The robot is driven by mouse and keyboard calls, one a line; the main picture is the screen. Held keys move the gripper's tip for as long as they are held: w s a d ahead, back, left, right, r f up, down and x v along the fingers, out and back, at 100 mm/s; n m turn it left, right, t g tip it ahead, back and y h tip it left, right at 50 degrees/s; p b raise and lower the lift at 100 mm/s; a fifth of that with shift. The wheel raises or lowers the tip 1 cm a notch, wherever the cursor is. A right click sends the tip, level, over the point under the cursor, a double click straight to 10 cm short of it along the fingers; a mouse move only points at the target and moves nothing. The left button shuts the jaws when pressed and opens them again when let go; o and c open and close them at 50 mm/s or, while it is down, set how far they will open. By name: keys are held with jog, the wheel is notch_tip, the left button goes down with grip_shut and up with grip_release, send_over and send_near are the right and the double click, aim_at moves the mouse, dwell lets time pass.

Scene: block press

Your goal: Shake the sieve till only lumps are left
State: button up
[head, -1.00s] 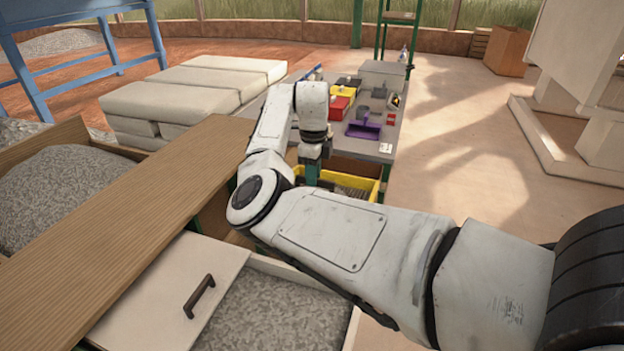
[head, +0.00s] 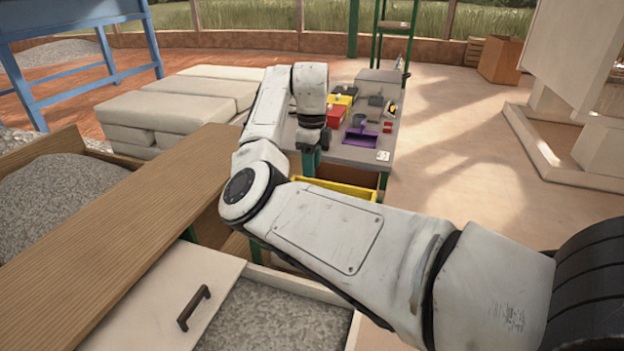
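A yellow-rimmed frame (head: 345,188), which looks like the sieve, shows just behind my forearm below the end of the workbench. Most of it is hidden by my arm, so what lies in it cannot be seen. My gripper (head: 311,160) hangs down from my wrist, above and at the left part of the yellow rim. Its fingertips are small and partly hidden, and I cannot tell whether they are shut on the rim.
A grey workbench (head: 350,153) behind holds a purple dustpan-like tool (head: 361,142), a red box (head: 336,117) and small items. A wooden plank (head: 110,235) and gravel bins (head: 270,318) lie in front and left. Pale stacked blocks (head: 185,95) stand beyond.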

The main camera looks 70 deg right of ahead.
jog(key=shift+r+b, duration=0.3)
jog(key=shift+r, duration=2.15)
